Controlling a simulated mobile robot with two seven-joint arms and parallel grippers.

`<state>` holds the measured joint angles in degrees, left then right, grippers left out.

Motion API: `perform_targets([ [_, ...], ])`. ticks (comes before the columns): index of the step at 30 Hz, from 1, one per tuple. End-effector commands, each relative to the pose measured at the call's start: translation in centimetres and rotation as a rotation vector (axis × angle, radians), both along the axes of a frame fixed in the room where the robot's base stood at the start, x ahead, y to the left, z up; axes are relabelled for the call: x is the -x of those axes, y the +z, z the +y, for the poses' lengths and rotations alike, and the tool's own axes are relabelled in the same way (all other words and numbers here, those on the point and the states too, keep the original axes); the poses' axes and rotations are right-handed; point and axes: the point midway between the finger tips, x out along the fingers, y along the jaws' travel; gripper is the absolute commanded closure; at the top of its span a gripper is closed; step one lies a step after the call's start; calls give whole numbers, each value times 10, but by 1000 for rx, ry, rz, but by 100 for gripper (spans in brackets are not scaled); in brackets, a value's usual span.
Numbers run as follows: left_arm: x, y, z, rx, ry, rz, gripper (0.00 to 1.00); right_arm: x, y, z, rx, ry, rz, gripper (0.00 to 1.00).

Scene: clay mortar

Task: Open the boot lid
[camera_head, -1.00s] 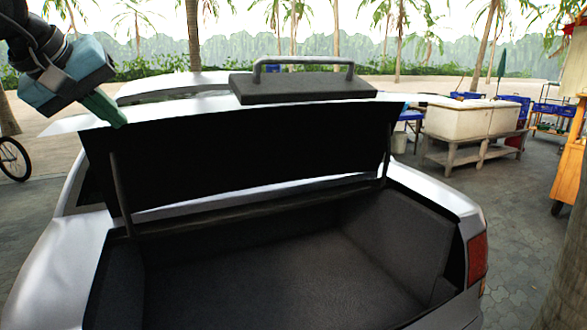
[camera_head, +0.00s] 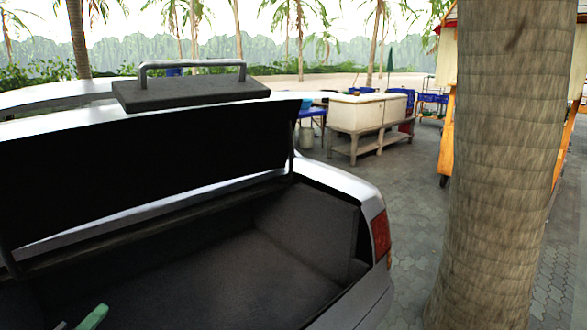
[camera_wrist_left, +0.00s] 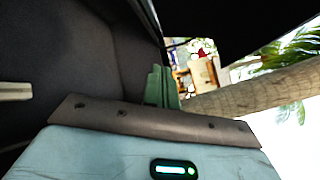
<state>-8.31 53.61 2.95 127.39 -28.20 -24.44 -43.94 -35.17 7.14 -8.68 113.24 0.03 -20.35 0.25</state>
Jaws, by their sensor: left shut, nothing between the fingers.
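The boot lid (camera_head: 150,155) of the silver car stands raised, its dark inner face toward me, with a thin strut at each side. The dark boot (camera_head: 240,265) is open below it. A dark slab with a grey metal handle (camera_head: 192,66) shows on top of the lid. My left gripper (camera_head: 92,318) shows only as a green fingertip at the bottom left, in front of the boot and apart from the lid. In the left wrist view its green fingers (camera_wrist_left: 160,87) are together and empty, with the dark boot interior beside them. My right gripper is in neither view.
A thick palm trunk (camera_head: 500,165) stands close on the right. The car's red tail light (camera_head: 381,234) is at its right rear corner. A white chest on a wooden stand (camera_head: 368,118) is farther back. Paved ground lies between car and trunk.

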Motion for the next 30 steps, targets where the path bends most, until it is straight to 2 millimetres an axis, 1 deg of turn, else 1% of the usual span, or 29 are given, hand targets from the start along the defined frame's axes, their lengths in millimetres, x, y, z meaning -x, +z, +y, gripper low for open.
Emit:
perform_targets([
  [1,15,-29,0,150,82,74,100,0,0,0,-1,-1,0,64],
  [2,24,-45,1,238,135,118,100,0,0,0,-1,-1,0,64],
  [3,37,-67,1,353,209,176,100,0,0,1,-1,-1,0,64],
  [5,60,-99,-2,515,322,264,100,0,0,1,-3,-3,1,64],
  [6,76,-119,-5,614,397,321,100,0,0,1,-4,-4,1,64],
  [8,102,-147,-14,755,510,406,100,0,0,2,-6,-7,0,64],
  [9,121,-164,-20,845,589,461,100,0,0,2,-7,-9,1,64],
  [11,149,-187,-33,968,706,542,100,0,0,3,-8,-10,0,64],
  [12,168,-200,-42,1041,782,594,100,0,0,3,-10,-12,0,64],
  [15,208,-221,-65,1182,945,699,100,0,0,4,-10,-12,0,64],
  [19,247,-236,-90,1301,1108,802,100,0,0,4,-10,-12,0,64],
  [24,287,-244,-118,1405,1277,904,100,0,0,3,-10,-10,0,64],
  [30,326,-245,-150,1495,1456,1012,100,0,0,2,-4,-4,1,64],
])
